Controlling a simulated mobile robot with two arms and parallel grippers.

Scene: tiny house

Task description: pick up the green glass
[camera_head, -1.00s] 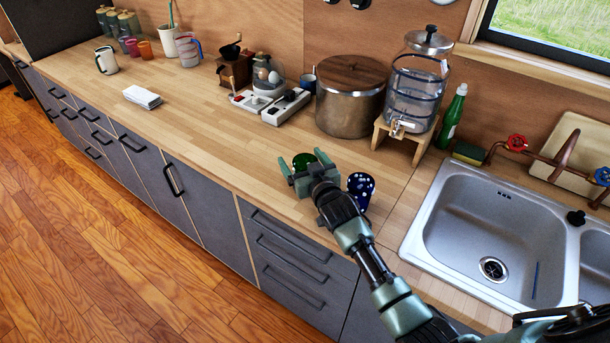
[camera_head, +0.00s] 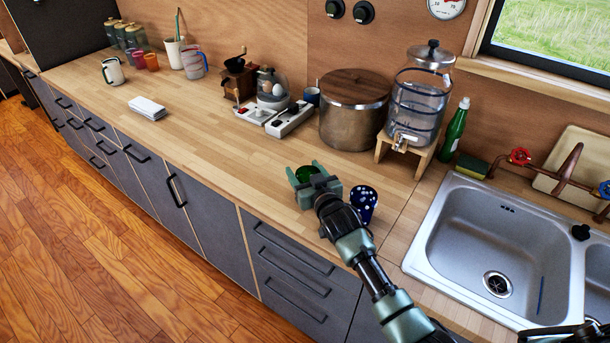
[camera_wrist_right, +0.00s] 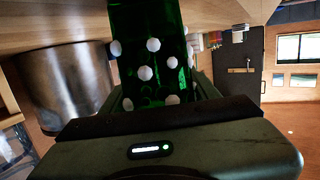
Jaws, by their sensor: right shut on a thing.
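The green glass (camera_head: 306,173) stands on the wooden counter, with only its top and far side showing past my right gripper (camera_head: 305,172) in the head view. In the right wrist view the green glass (camera_wrist_right: 150,50) is dark green with white dots and fills the space between the fingers. My right gripper is shut on the glass, with one finger on each side of it. The lower part of the glass is hidden by the gripper in the head view. My left gripper is not in view.
A blue spotted cup (camera_head: 363,204) stands close to the right of my right gripper. A large pot (camera_head: 353,118) and a water dispenser (camera_head: 415,105) are behind. The sink (camera_head: 480,235) is at the right. The counter to the left (camera_head: 215,155) is clear.

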